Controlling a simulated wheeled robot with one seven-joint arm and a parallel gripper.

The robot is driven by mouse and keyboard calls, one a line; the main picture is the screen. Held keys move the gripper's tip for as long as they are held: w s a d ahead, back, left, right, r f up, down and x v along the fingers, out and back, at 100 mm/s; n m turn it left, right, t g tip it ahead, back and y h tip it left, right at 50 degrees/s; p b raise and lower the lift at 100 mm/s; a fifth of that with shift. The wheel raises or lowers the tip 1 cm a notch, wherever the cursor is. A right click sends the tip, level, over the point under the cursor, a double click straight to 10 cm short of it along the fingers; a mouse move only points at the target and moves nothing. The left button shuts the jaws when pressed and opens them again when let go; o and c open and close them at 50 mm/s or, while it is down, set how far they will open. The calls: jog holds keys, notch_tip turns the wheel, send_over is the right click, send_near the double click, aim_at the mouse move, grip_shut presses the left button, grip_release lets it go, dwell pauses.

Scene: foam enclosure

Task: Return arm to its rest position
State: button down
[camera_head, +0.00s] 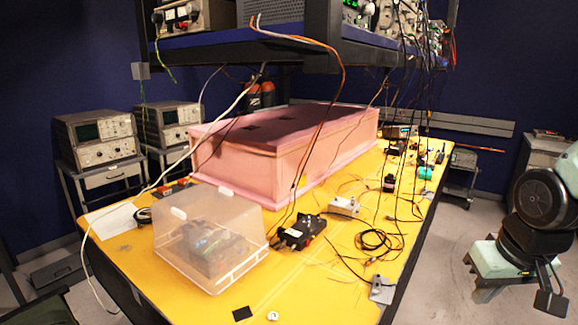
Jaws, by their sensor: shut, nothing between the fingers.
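My arm shows at the right edge, folded and hanging over the floor, clear of the workbench. It has a round black joint and pale green links, and part of it is cut off by the picture's edge. My gripper (549,302) is the small black end low at the right. It is shut and empty, with nothing near it but floor.
A yellow workbench (330,279) holds a pink foam enclosure (285,150), a clear plastic box (208,240), a small black device (302,232) and loose cables. An instrument shelf (230,38) hangs above. Grey floor (440,270) lies open between the bench and my arm.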

jog(key=s+a+f+n+g+b, duration=0.1)
jog(key=s+a+f+n+b, duration=0.1)
jog(key=s+a+n, duration=0.2)
jog(key=s+a+f+n+g+b, duration=0.2)
jog(key=s+a+n+b, duration=0.1)
jog(key=s+a, duration=0.7)
jog(key=a+n, duration=0.1)
jog(key=a, duration=0.3)
jog(key=shift+s+y, duration=0.3)
jog(key=shift+s, duration=0.1)
